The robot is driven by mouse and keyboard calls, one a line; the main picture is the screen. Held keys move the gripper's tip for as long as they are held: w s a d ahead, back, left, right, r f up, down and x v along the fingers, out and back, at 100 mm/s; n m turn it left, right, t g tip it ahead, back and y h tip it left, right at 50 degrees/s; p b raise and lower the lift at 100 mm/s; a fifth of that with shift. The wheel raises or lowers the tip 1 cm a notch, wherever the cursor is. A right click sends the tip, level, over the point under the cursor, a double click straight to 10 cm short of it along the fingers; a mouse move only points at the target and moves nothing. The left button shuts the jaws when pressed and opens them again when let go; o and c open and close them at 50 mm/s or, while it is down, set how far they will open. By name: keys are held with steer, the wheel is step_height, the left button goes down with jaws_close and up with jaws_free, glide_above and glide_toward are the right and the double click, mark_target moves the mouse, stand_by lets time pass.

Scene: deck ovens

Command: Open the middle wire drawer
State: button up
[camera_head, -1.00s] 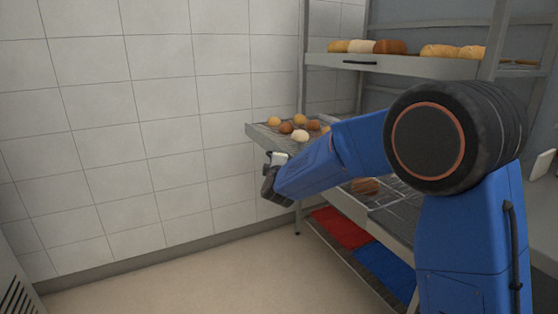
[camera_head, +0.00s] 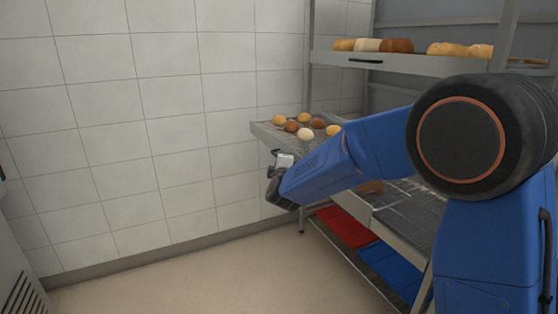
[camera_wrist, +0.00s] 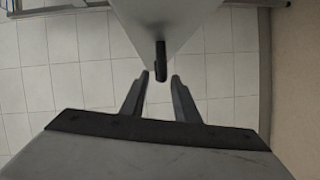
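The middle wire drawer (camera_head: 262,130) juts out well past the rack's front posts, with several buns on it. A small dark handle (camera_head: 275,152) shows at its front edge. My gripper (camera_head: 280,158) is at this front edge, partly hidden by its own body. In the wrist view, the dark handle (camera_wrist: 160,58) under a grey panel lies between the two fingertips (camera_wrist: 160,76). Narrow gaps show on both sides of it, so the fingers look open around it and not clamped.
The rack's upper shelf (camera_head: 420,66) holds loaves and has its own dark handle. Below are another wire level (camera_head: 408,212) and red (camera_head: 345,226) and blue (camera_head: 390,268) trays. A tiled wall (camera_head: 150,130) stands at the left. The floor (camera_head: 220,275) in front is clear.

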steer(key=s+d+r, duration=0.1)
steer(key=s+d, duration=0.1)
steer(key=s, duration=1.2)
